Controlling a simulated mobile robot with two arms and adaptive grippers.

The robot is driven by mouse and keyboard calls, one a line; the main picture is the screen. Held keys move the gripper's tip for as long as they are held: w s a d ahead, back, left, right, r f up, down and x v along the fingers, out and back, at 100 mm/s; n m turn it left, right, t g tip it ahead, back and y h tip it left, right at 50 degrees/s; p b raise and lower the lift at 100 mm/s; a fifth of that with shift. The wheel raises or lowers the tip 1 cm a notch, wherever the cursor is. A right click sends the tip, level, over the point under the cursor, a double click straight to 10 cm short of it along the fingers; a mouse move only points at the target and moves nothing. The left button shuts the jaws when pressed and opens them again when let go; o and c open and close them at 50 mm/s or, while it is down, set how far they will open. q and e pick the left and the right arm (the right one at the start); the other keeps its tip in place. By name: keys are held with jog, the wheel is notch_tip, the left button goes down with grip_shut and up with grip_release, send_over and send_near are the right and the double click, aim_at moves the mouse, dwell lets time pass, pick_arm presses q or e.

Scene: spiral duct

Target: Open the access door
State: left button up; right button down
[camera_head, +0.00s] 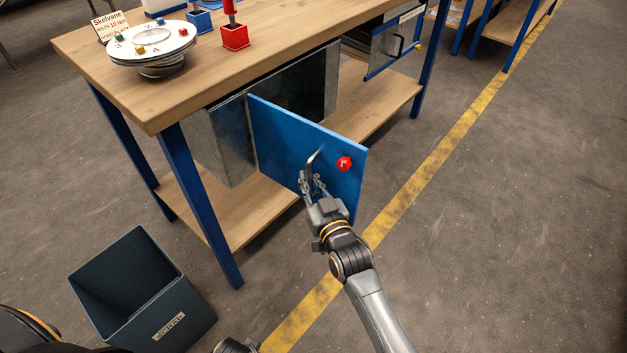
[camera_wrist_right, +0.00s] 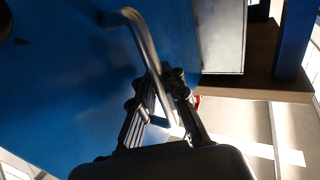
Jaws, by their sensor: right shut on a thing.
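The blue access door (camera_head: 290,140) hangs on a grey metal duct box (camera_head: 223,140) under the workbench. The door stands swung out from the box at an angle. Its metal handle (camera_head: 314,158) is a bent bar, with a red knob (camera_head: 345,164) to its right. My right gripper (camera_head: 312,184) is shut on the handle; the right wrist view shows the fingers (camera_wrist_right: 160,105) around the handle bar (camera_wrist_right: 143,45), with the blue door (camera_wrist_right: 60,70) behind. My left gripper cannot be made out.
A dark bin (camera_head: 180,318) stands on the floor at lower left. The wooden bench (camera_head: 190,80) carries a round white turntable (camera_head: 150,42) and a red holder (camera_head: 235,36). Blue bench legs (camera_head: 200,200) stand left of the door. Floor right of the door is clear.

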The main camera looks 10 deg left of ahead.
jog(key=shift+d+f, duration=0.35)
jog(key=c, duration=1.7)
grip_release()
jog(key=shift+o, duration=0.2)
jog(key=shift+d+r, duration=0.25)
jog(key=shift+s+a, duration=0.1)
jog(key=shift+a, duration=0.15)
jog(key=v, duration=1.2)
